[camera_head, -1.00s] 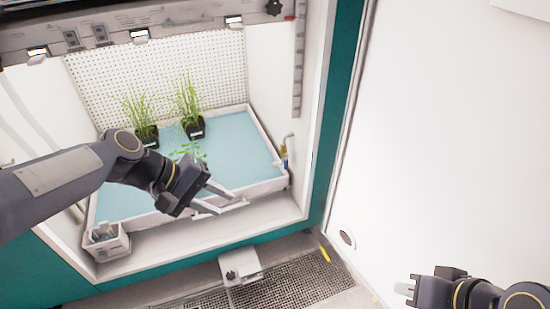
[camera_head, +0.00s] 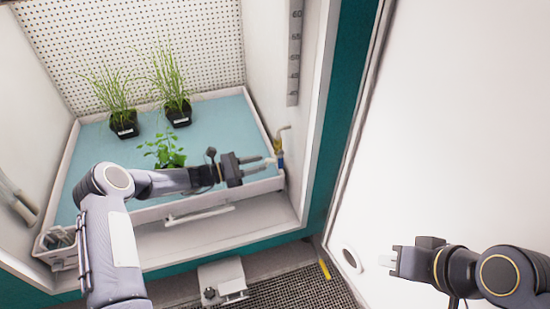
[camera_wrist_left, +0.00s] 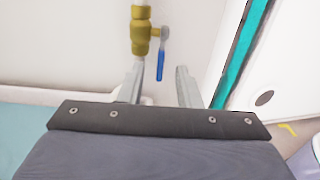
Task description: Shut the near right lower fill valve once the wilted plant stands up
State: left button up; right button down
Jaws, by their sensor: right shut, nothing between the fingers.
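The brass fill valve (camera_wrist_left: 140,30) is on a vertical pipe at the chamber's right wall. Its blue lever (camera_wrist_left: 161,60) hangs down, alongside the pipe. In the head view the valve (camera_head: 279,142) is small, at the tray's right edge. My left gripper (camera_head: 272,161) is open, its fingers pointing at the valve; in the left wrist view the lever shows between the fingers (camera_wrist_left: 160,82), with no clear contact. A leafy green plant (camera_head: 163,152) stands in the tray, its leaves raised; my left arm partly hides its base. My right gripper (camera_head: 388,260) is shut and empty, off to the right.
Two grassy pots (camera_head: 122,120) stand at the back of the blue-floored white tray (camera_head: 258,118). A small container (camera_head: 62,250) hangs at the tray's front left corner. The chamber's right wall is close to my left gripper. A white panel fills the right.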

aim_at(281, 160)
pick_arm(q)
jog(key=b+x, duration=0.2)
jog(key=x, duration=0.5)
jog(key=shift+s, duration=0.1)
grip_shut()
